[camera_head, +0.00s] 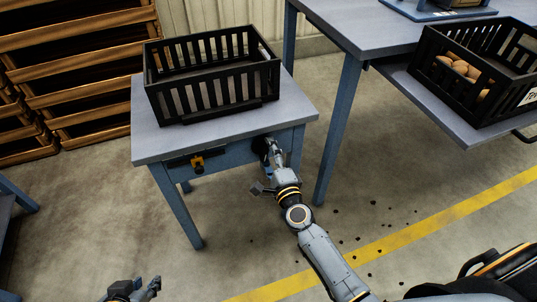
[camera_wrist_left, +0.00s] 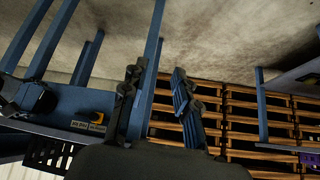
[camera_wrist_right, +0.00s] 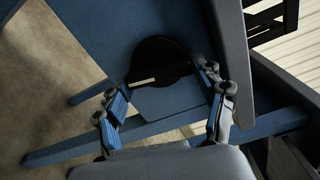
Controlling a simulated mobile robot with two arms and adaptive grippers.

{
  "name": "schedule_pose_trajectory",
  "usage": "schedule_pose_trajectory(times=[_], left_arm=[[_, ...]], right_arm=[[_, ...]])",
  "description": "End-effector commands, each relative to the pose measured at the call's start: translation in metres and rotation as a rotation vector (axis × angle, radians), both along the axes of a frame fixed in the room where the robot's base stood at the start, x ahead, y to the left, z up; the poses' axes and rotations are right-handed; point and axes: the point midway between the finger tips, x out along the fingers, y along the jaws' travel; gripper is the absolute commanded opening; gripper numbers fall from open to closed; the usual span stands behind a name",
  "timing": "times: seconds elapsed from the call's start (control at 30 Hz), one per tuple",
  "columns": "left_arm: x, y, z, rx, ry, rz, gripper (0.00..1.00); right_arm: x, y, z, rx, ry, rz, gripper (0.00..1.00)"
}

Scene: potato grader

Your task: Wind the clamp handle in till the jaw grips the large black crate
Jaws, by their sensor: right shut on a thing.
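The large black crate (camera_head: 212,78) stands upright on the small blue-grey table (camera_head: 150,146); its corner also shows in the right wrist view (camera_wrist_right: 270,22). The clamp handle (camera_wrist_right: 158,60) is a round black disc at the table's front edge, partly covered by my right gripper in the head view. My right gripper (camera_head: 267,147) is shut on the handle, with one finger on each side of it in the right wrist view (camera_wrist_right: 160,88). My left gripper (camera_head: 143,288) is open and empty, low in front of the table.
A yellow and black fitting (camera_head: 198,163) is on the table's front. Wooden crates (camera_head: 90,80) are stacked at the back left. A larger table (camera_head: 375,25) at the right has a shelf with a black crate of potatoes (camera_head: 460,85). Dark bits lie on the floor.

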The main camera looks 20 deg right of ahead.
Motion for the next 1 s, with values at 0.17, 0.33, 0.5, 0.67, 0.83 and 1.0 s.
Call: schedule_pose_trajectory(times=[0.17, 0.33, 0.5, 0.67, 0.83, 1.0], left_arm=[[0.011, -0.004, 0.005, -0.012, -0.056, -0.004, 0.3], [0.017, -0.006, 0.009, -0.02, -0.094, -0.007, 0.3], [0.021, -0.007, 0.011, -0.025, -0.114, -0.008, 0.3], [0.022, -0.007, 0.012, -0.026, -0.123, -0.009, 0.3], [0.022, -0.008, 0.013, -0.026, -0.125, -0.009, 0.3], [0.023, -0.008, 0.012, -0.026, -0.125, -0.009, 0.3]], right_arm=[[0.0, 0.0, -0.002, 0.121, 0.005, -0.002, 0.38], [0.0, 0.0, -0.002, 0.198, 0.008, -0.001, 0.38], [0.0, 0.0, -0.002, 0.244, 0.01, -0.001, 0.39], [-0.001, 0.0, -0.002, 0.262, 0.011, -0.001, 0.39], [-0.001, 0.001, -0.002, 0.266, 0.011, -0.001, 0.39], [-0.001, 0.001, -0.002, 0.265, 0.011, -0.001, 0.39]])
